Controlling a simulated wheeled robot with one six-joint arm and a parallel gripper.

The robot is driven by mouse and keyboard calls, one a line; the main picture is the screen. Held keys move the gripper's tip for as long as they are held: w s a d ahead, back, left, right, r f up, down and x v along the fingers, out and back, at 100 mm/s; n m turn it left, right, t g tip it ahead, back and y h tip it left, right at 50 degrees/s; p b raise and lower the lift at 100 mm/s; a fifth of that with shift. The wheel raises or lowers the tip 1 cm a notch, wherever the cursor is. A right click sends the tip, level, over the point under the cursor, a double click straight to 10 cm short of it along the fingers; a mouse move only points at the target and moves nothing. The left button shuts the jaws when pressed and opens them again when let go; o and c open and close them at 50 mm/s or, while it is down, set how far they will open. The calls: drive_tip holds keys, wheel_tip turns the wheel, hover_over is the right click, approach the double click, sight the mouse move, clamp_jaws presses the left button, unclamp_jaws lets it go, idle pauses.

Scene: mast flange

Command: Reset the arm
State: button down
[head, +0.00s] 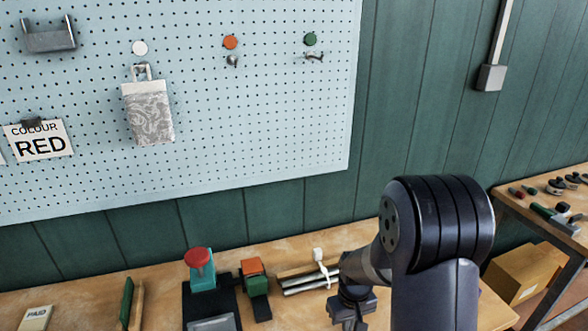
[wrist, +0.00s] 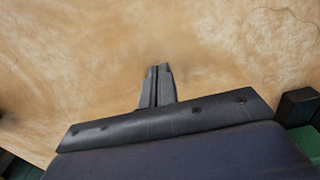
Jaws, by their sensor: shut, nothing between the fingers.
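My arm rises at the lower right of the head view, in front of the workbench (head: 95,292). My gripper (wrist: 157,72) shows in the wrist view with its two fingers together and nothing between them. Bare wooden bench top (wrist: 75,60) fills most of the wrist view beyond the fingertips. In the head view the fingertips are hidden or below the picture edge.
A pegboard (head: 220,125) holds a patterned pouch (head: 149,115) and a RED sign (head: 40,144). A red-topped teal block (head: 200,270), an orange and green block (head: 254,280) and metal rods (head: 305,284) lie left of my arm. A side table with tools (head: 545,212) stands at right.

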drive_tip(key=s, duration=0.1)
drive_tip(key=s+d+b, duration=0.1)
drive_tip(key=s, duration=0.3)
drive_tip(key=shift+s+d+f, duration=0.15)
drive_tip(key=shift+s+d, duration=0.1)
drive_tip(key=shift+d, duration=0.1)
wheel_tip(320, 180, up, 10)
drive_tip(key=shift+s, duration=0.2)
drive_tip(key=shift+d, duration=0.1)
